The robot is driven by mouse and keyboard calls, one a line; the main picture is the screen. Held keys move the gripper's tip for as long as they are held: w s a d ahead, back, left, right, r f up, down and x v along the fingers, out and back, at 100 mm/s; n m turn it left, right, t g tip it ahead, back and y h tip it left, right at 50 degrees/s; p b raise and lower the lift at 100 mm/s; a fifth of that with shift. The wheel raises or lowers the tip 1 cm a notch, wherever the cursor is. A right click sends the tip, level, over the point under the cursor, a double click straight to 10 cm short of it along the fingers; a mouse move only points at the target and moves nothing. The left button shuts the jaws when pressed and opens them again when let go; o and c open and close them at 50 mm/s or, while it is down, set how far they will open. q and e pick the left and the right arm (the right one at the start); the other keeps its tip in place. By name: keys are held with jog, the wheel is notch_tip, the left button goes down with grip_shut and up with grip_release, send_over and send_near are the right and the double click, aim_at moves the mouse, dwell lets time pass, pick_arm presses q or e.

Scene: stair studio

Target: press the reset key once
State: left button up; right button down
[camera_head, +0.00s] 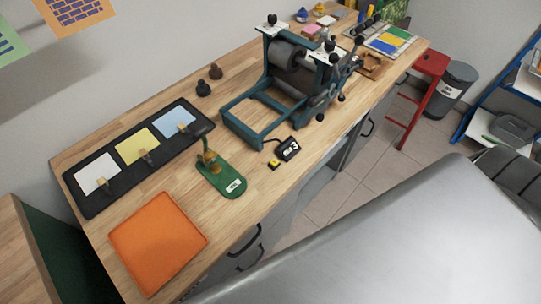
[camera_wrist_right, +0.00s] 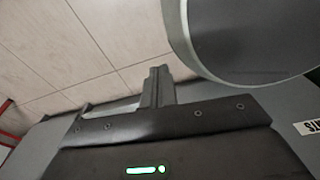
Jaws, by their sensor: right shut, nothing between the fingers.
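A small black device (camera_head: 287,149) with a white label lies on the wooden bench, in front of the blue-green press. A small yellow key (camera_head: 275,163) on a dark base sits just beside it at lower left. No lettering on either is readable, so I cannot tell for sure which is the reset key. My right gripper (camera_wrist_right: 157,74) shows only in its wrist view, shut and empty, with floor tiles behind it and no key in sight. My left gripper is in neither view.
The bench (camera_head: 254,198) also holds the press (camera_head: 285,85), a green stand (camera_head: 222,178) close left of the key, an orange sheet (camera_head: 157,240) and a black tray (camera_head: 72,198). A red stool (camera_head: 430,65) and grey bin (camera_head: 455,85) stand beyond. A large grey surface fills the lower right.

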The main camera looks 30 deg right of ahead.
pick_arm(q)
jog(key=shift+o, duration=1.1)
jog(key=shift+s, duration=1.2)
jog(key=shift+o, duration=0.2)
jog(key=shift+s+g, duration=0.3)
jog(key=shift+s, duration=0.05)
pick_arm(e)
jog(key=w+a+r+t+p, duration=0.2)
jog(key=w+a+r+p, duration=0.1)
jog(key=w+r, duration=1.65)
jog(key=w+a+r+n+t+p, duration=0.1)
jog(key=w+r+t, duration=0.15)
jog(key=r, duration=1.25)
jog(key=w+r+n+t+p, duration=0.1)
jog(key=w+r, duration=0.3)
jog(key=r, duration=1.1)
jog(key=w+a+r+n+t+y, duration=0.3)
jog(key=w+a+r+n+y, duration=0.4)
jog(key=w+r+n, duration=0.3)
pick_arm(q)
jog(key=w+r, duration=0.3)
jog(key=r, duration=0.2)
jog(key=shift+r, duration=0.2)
pick_arm(e)
jog(key=d+n+g+y, duration=0.1)
jog(key=d+n+g, duration=0.4)
jog(key=d+n, duration=0.1)
jog(key=shift+n, duration=0.4)
